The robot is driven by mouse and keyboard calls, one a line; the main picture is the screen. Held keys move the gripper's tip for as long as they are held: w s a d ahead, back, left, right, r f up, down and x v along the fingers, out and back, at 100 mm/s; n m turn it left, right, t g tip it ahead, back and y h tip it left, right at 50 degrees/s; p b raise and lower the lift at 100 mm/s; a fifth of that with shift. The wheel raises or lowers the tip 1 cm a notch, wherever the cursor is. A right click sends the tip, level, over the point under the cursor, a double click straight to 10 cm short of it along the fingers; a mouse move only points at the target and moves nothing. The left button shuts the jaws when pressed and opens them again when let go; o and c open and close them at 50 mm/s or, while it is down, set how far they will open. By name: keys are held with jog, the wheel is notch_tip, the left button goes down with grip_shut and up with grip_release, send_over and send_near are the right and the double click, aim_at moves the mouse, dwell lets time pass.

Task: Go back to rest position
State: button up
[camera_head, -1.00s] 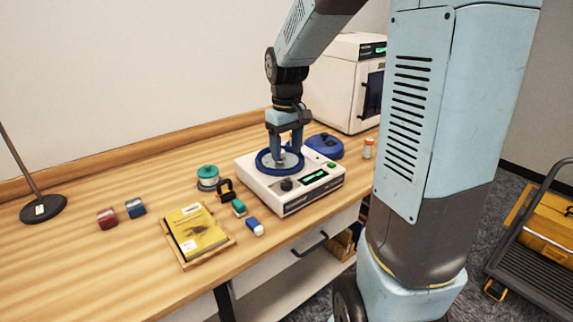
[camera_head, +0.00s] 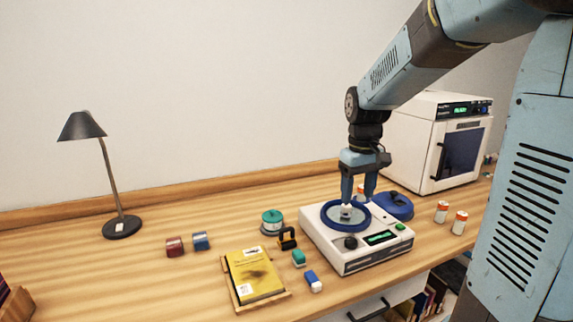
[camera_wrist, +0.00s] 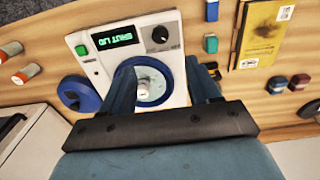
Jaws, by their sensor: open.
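My gripper (camera_head: 358,201) points down with its two blue fingers apart and empty. It sits just above the round well of a white machine (camera_head: 352,259). The well has a blue ring (camera_head: 330,222) around a grey disc, with a small pale piece (camera_head: 346,213) at its centre. In the wrist view, the open gripper (camera_wrist: 163,84) frames this pale piece (camera_wrist: 143,88) from above, and the fingers look clear of it. The machine's green display (camera_wrist: 113,39) appears upside down and seems to read "SHUT LID".
A round blue lid (camera_head: 399,208) lies right of the machine, near orange-and-white vials (camera_head: 459,223). A white oven-like box (camera_head: 412,150) stands behind right. A yellow book (camera_head: 255,275), small blocks and a lamp (camera_head: 121,227) lie to the left. Space above the table is open.

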jog(key=s+r+m+t, duration=0.1)
jog(key=s+r+t, duration=0.1)
jog(key=s, duration=0.7)
jog(key=s+r+m+t, duration=0.2)
jog(key=s+r+t, duration=0.1)
jog(key=s, duration=0.6)
jog(key=shift+s+d+r+m, duration=0.2)
jog(key=shift+s+r+m, duration=0.15)
jog(key=shift+r, duration=0.35)
